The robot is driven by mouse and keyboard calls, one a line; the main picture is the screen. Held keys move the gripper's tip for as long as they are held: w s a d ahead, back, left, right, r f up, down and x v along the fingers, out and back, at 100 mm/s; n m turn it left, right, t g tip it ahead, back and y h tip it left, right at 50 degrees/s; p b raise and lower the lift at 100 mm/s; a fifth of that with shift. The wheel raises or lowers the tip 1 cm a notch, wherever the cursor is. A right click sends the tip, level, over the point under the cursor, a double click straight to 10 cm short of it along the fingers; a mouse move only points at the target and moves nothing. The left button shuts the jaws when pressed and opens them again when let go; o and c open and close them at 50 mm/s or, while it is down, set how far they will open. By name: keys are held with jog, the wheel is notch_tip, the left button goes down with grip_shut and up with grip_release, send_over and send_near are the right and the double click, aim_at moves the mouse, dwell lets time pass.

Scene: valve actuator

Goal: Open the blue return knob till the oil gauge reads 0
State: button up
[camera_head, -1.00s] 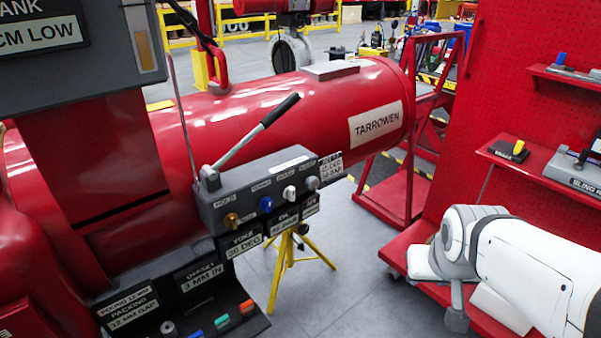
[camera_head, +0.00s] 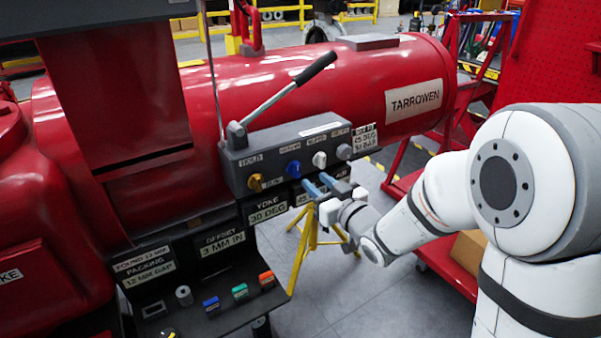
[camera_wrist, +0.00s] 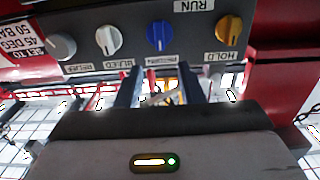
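The blue return knob (camera_head: 293,169) is on the front of a grey valve panel (camera_head: 240,178), between a yellow knob (camera_head: 255,182) and a white knob (camera_head: 319,159). In the wrist view the blue knob (camera_wrist: 159,36) is just past the fingertips, with its pointer bar roughly upright in the picture. My gripper (camera_head: 319,184) is in front of and slightly below the knob row. In the wrist view its two fingers (camera_wrist: 161,76) are spread with a gap and nothing between them. The fingers appear apart from the knob. I cannot make out an oil gauge in either view.
A long-handled lever (camera_head: 288,95) rises from the panel's top. A grey knob (camera_head: 344,152) is at the panel's right end. A yellow tripod (camera_head: 306,245) stands behind my gripper. A large red cylinder (camera_head: 290,85) fills the background.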

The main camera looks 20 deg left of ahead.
aim_at(298, 166)
jog(key=x, duration=0.7)
jog(key=shift+w+a+p, duration=0.15)
jog(key=shift+a+p, duration=0.05)
jog(key=shift+p, duration=0.15)
jog(key=shift+c, duration=0.5)
